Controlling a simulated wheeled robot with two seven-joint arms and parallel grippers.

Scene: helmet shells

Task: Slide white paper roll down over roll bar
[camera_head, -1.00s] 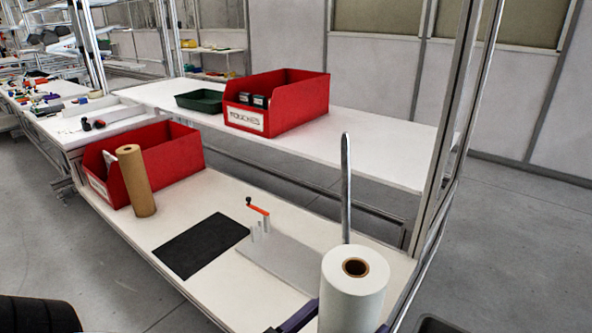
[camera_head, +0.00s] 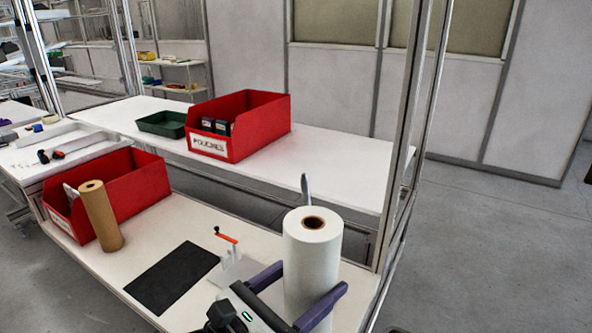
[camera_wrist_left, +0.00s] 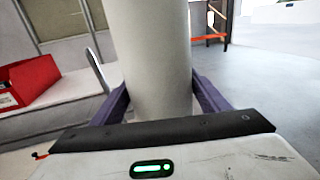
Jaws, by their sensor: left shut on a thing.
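The white paper roll (camera_head: 312,255) stands upright in the head view, with a brown core hole at its top. My left gripper (camera_head: 308,300) is shut around its lower part, one purple finger on each side. The roll also fills the middle of the left wrist view (camera_wrist_left: 155,60). The metal roll bar (camera_head: 305,186) shows only its upper tip behind the roll; the rest is hidden. In the left wrist view the bar (camera_wrist_left: 97,70) stands to the left of the roll, apart from it in the picture. My right gripper is not in view.
A brown roll (camera_head: 100,215) stands beside a red bin (camera_head: 135,190) on the white table (camera_head: 190,222). A black mat (camera_head: 172,276) and an orange-handled device (camera_head: 228,240) lie nearby. A second red bin (camera_head: 262,128) and green tray (camera_head: 160,122) sit behind. A metal post (camera_head: 395,160) rises at right.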

